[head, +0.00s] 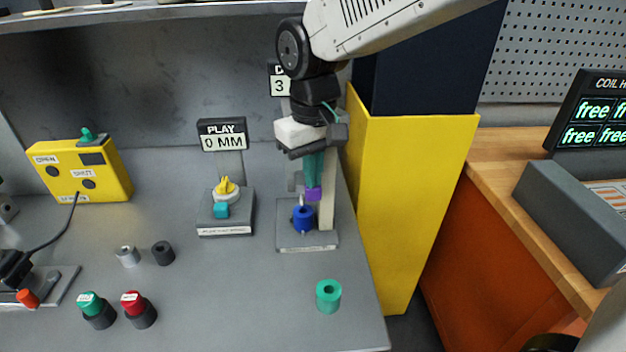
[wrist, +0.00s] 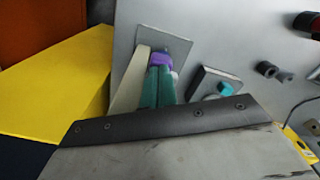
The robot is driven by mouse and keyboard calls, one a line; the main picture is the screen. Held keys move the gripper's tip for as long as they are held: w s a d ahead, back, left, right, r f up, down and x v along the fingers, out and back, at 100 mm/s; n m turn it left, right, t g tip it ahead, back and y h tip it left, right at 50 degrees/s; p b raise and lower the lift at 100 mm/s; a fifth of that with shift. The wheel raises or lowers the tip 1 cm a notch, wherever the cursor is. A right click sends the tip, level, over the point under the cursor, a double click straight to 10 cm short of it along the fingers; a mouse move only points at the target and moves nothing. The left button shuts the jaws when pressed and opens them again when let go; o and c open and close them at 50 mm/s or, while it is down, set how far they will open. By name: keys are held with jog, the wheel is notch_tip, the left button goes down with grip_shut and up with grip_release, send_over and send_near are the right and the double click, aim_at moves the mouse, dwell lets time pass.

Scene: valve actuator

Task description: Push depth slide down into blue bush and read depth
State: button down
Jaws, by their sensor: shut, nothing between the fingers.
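The blue bush (head: 302,222) stands on the grey base plate of the depth stand (head: 290,243). The purple depth slide (head: 313,194) is just above and slightly right of the bush, beside the pale upright post (head: 328,195). It also shows in the wrist view (wrist: 161,60). My gripper (head: 314,184) points down with its teal fingers shut and empty. The fingertips are right at the top of the slide; I cannot tell whether they touch.
The play gauge (head: 226,212) with its "0 MM" display (head: 223,135) stands left of the depth stand. A tall yellow bin (head: 410,190) is close on the right. A loose green bush (head: 328,296) is in front. The bench between is clear.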

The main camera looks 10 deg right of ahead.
jog(key=shift+f, duration=0.4)
notch_tip(320, 180, up, 9)
dwell(0.9)
jog(key=s+d+f+m, duration=0.2)
jog(key=s+d+f, duration=0.1)
jog(key=s+d, duration=0.6)
jog(key=s+d+f+m+t, duration=0.1)
jog(key=s+d+f+m, duration=0.2)
jog(key=s+d, duration=0.7)
jog(key=shift+s+d+m, duration=0.25)
jog(key=shift+d+m, duration=0.05)
jog(key=shift+d, duration=0.55)
